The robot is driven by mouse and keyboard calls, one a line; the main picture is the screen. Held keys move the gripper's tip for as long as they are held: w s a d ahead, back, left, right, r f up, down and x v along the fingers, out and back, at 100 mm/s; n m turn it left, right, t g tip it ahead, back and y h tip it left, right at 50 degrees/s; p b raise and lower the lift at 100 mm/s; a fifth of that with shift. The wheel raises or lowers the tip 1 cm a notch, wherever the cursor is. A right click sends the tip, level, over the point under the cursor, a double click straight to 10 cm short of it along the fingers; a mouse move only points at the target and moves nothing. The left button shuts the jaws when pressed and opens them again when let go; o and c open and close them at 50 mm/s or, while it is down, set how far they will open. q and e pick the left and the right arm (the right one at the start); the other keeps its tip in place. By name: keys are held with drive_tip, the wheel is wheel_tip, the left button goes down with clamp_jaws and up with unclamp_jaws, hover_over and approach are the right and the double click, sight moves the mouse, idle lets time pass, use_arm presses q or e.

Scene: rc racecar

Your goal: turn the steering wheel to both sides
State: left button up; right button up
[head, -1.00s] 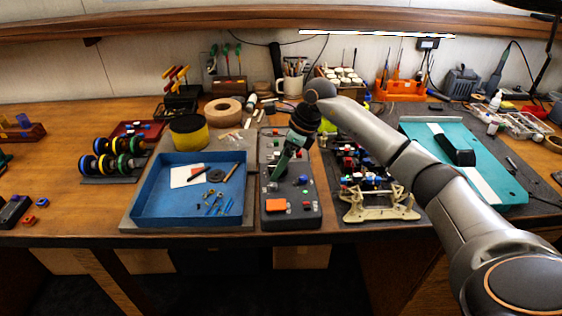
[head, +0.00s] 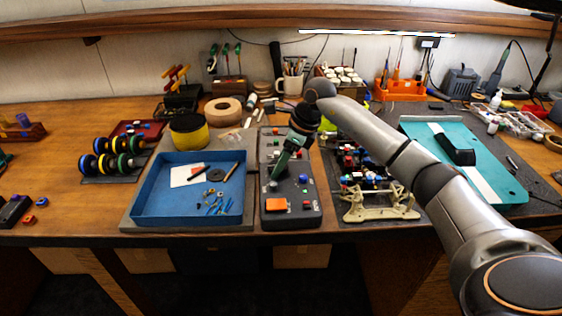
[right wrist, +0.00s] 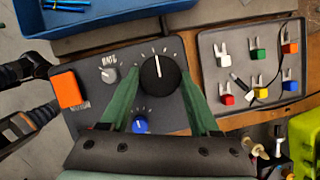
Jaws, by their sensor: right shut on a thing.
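The dark control box (head: 306,212) stands between the blue tray and the car chassis, with an orange button (head: 276,204) near its front. In the right wrist view, its large round black knob (right wrist: 158,75) has a white line pointing nearly straight up in the picture. The green fingers of my right gripper (right wrist: 160,68) are shut on opposite sides of this knob; the gripper also shows from above in the head view (head: 276,178). A small grey knob (right wrist: 106,74) and a blue knob (right wrist: 140,124) are beside it. The car chassis (head: 380,208) is on a dark mat.
The blue tray (head: 140,205) with small tools stands close left of the box. A grey tray of coloured connectors (right wrist: 222,100) lies close behind it. A teal board (head: 488,180) is at the right.

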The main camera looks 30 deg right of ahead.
drive_tip(key=shift+m, duration=0.3)
drive_tip(key=m+t+h, duration=0.1)
drive_tip(key=m, duration=0.2)
drive_tip(key=shift+a+m+p, duration=0.1)
drive_tip(key=shift+m+p, duration=0.2)
drive_tip(key=shift+p, duration=0.1)
drive_tip(key=shift+a+m+h, duration=0.15)
drive_tip(key=shift+m+h, duration=0.85)
drive_tip(key=shift+m, duration=1.1)
drive_tip(key=shift+r, duration=0.1)
drive_tip(key=o, duration=1.4)
drive_tip(key=shift+s, duration=0.1)
drive_tip(key=shift+c, duration=0.2)
drive_tip(key=b+v, duration=0.1)
drive_tip(key=v, duration=1.1)
drive_tip(key=shift+s, duration=0.25)
drive_tip(key=shift+r, duration=0.1)
